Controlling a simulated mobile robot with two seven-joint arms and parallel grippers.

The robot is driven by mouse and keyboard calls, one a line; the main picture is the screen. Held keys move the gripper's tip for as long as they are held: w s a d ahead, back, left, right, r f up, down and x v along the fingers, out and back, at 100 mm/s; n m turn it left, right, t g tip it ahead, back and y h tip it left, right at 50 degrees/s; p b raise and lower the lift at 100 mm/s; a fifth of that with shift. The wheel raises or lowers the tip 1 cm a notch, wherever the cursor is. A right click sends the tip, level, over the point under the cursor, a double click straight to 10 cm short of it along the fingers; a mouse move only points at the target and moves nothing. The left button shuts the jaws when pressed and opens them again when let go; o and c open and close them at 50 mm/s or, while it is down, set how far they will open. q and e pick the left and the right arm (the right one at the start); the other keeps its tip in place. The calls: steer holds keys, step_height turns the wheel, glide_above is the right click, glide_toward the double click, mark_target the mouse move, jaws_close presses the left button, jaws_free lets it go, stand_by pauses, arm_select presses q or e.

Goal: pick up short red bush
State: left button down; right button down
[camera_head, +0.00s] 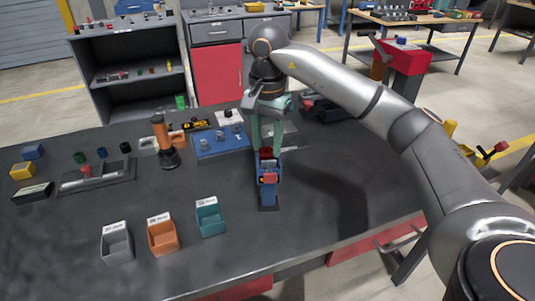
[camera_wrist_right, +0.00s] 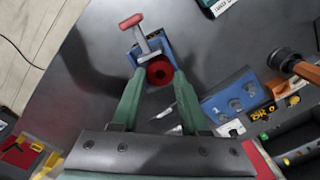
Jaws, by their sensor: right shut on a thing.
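The short red bush (camera_wrist_right: 160,73) is a red ring with a dark hole, seen in the right wrist view between the green fingertips. It also shows as a small red patch in the head view (camera_head: 266,153). My right gripper (camera_wrist_right: 159,77) is shut on it, just over a blue fixture (camera_wrist_right: 154,49) with a red-handled lever (camera_wrist_right: 131,21). In the head view my right gripper (camera_head: 267,150) points down above that blue fixture (camera_head: 268,192). Whether the bush touches the fixture cannot be told. My left gripper is not in view.
Grey (camera_head: 117,243), orange (camera_head: 162,235) and teal (camera_head: 209,217) bins stand at the front of the dark table. A blue block with knobs (camera_head: 220,142) and an orange-and-black post (camera_head: 164,142) stand behind. A grey tray (camera_head: 97,176) lies left. The table's right front is clear.

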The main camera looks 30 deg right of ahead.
steer(key=shift+s+f, duration=0.15)
steer(key=shift+f, duration=0.35)
steer(key=shift+r, duration=0.4)
steer(key=r, duration=0.2)
steer(key=shift+w+d+r, duration=0.1)
steer(key=shift+w+r, duration=0.15)
steer(key=shift+r, duration=0.05)
steer(key=s+a+r+p, duration=0.2)
steer(key=s+a+r, duration=0.4)
steer(key=s+r, duration=0.3)
steer(key=shift+s+a+r+p, duration=0.3)
steer(key=shift+s+r, duration=0.1)
steer(key=shift+s, duration=1.35)
